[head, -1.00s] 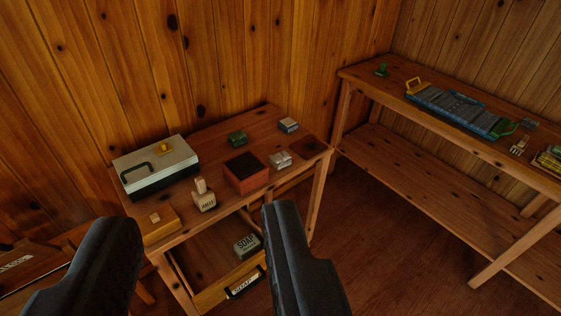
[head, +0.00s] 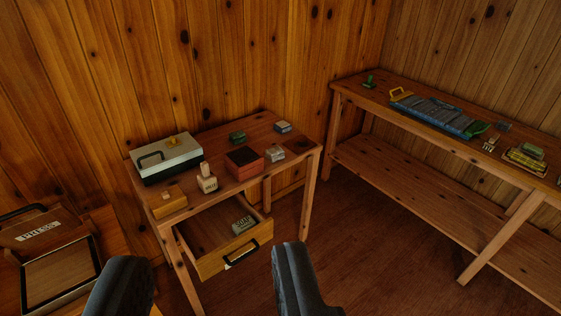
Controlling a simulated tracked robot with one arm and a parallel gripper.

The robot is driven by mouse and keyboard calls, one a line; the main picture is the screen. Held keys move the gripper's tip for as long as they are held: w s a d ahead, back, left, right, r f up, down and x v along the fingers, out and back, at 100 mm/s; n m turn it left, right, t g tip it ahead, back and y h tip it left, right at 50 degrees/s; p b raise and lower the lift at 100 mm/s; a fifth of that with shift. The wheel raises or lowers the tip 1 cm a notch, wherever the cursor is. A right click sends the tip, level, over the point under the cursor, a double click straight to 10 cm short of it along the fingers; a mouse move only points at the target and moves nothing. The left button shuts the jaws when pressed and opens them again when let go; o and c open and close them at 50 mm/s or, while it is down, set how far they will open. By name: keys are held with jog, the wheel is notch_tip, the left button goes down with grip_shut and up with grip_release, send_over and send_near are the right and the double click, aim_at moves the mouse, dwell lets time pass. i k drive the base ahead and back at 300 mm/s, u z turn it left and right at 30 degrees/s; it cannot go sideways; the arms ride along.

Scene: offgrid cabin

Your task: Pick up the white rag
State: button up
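I cannot clearly make out a white rag. A small pale grey-white item (head: 275,154) sits on the small wooden table (head: 227,190), right of a dark red box; it is too small to tell what it is. My gripper (head: 210,257) is open and empty in the foreground, its two dark fingers wide apart, in front of the table and apart from everything on it.
The table's drawer (head: 232,262) is open with a soap block (head: 242,225) inside. A white-lidded toolbox (head: 166,158) stands at the table's back left. A long shelf bench (head: 400,160) is at the right, a press box (head: 45,255) at left. Floor between is clear.

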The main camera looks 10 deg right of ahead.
aim_at(275, 153)
jog(key=z, duration=0.35)
jog(key=i, duration=2.35)
jog(key=u, duration=0.85)
jog(key=i, duration=0.3)
jog(key=u, duration=0.4)
